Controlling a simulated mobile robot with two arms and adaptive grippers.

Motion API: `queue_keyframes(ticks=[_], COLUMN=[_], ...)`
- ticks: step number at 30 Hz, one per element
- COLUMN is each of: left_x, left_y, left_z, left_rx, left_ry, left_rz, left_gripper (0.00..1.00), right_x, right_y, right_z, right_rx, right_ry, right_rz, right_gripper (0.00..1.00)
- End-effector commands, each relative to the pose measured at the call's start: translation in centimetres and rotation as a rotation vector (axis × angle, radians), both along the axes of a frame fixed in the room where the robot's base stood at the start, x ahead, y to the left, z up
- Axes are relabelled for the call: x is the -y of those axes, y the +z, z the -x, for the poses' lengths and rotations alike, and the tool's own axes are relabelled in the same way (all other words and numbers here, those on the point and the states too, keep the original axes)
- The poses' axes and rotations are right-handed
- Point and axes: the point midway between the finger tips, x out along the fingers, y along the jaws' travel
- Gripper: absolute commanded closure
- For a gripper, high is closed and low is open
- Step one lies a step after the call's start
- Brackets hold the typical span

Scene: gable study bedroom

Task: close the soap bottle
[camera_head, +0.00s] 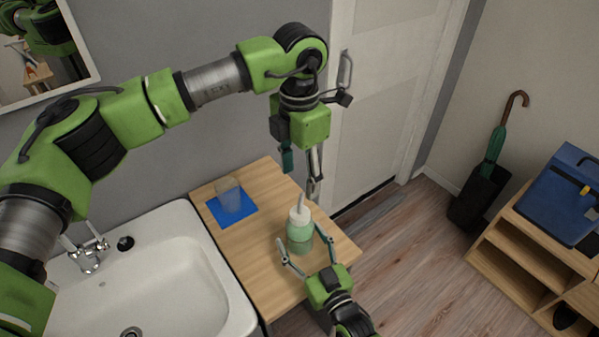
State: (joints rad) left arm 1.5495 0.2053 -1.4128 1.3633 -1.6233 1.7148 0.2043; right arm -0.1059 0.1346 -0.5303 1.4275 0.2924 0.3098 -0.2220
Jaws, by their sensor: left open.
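The soap bottle (300,238) is pale green with a white top and a thin white stem. It stands upright on the wooden counter (262,262), near its right edge. My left gripper (300,181) points down above the bottle, open, its fingers spread near the top of the stem. It appears empty. My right gripper (304,240) comes in from the bottom, its two fingers spread to either side of the bottle. Gaps seem to show between the fingers and the bottle. I cannot tell how firmly the white top sits on the neck.
A clear cup (230,195) stands on a blue mat (240,216) at the counter's back left. A white sink (165,270) with a tap (88,255) is left of the counter. A door (385,95) is behind. An umbrella stand (478,197) and a wooden shelf (515,262) are right.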

Motion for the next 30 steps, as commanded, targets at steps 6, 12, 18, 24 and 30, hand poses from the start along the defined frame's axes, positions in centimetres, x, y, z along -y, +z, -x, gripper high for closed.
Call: queue_keyframes(ticks=[6,12,18,24,30], left_x=[0.0,0.0,0.0,0.0,0.0], left_y=[0.0,0.0,0.0,0.0,0.0], left_z=[0.0,0.0,0.0,0.0,0.0], left_rx=[0.0,0.0,0.0,0.0,0.0], left_ry=[0.0,0.0,0.0,0.0,0.0], left_rz=[0.0,0.0,0.0,0.0,0.0], left_gripper=[0.48,0.48,0.48,0.48,0.48], right_x=[2.1,3.7,4.6,4.7,4.7], right_y=[-0.1,-0.1,0.0,0.0,0.0], right_z=[4.3,7.7,9.4,9.6,9.6], right_rx=[-0.004,-0.004,-0.001,0.0,-0.001], right_ry=[0.001,0.0,0.0,0.0,0.0], right_rz=[0.002,0.002,0.0,0.0,0.0], right_gripper=[0.33,0.33,0.33,0.33,0.33])
